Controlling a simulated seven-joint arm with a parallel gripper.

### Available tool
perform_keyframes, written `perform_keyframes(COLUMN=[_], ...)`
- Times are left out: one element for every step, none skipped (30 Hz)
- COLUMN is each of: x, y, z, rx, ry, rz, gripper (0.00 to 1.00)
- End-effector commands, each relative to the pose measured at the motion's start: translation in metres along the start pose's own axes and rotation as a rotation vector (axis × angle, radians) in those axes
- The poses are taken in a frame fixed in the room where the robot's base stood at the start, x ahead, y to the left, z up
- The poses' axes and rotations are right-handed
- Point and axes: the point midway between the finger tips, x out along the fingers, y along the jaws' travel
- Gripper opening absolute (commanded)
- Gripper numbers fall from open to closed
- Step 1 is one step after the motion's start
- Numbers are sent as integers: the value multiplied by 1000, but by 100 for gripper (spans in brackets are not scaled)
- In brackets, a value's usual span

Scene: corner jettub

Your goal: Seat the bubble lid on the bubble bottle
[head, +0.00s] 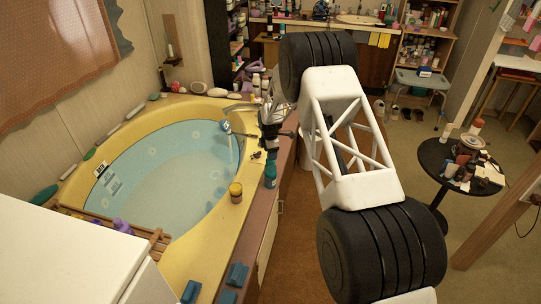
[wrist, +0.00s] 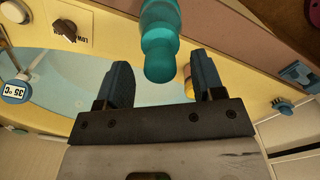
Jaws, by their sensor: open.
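A teal bottle (head: 270,175), which I take as the bubble bottle, stands on the tub's brown outer ledge in the head view. In the wrist view the teal bottle (wrist: 160,35) shows at top centre, its narrower rounded end near the gap between my fingers. My gripper (wrist: 162,68) is open, with two blue fingers apart and nothing clearly held. I cannot make out a separate bubble lid; whether the bottle's rounded end is a lid is unclear.
An amber jar (head: 236,192) stands on the yellow tub rim near the bottle. A control knob (wrist: 65,30) and a thermometer (wrist: 15,90) are beside the water. Several blue blocks (head: 237,275) lie on the near ledge. A round black table (head: 435,160) is at right.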

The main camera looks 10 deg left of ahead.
Motion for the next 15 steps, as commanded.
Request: perform_keyframes(x=[-7,-11,-16,-20,-23,-29,-33,-37,-41,-44,-47,-50,-52,-54,-57], y=[0,0,0,0,0,0,0,0,0,0,0,0,0,0,0], z=[0,0,0,0,0,0,0,0,0,0,0,0,0,0,0], rx=[0,0,0,0,0,0,0,0,0,0,0,0,0,0,0], ry=[0,0,0,0,0,0,0,0,0,0,0,0,0,0,0], rz=[2,1,1,1,1,1,2,2,1,0,0,0,0,0,0], gripper=[62,62,62,62,62,62,62,62,62,62,62,62,62,62,62])
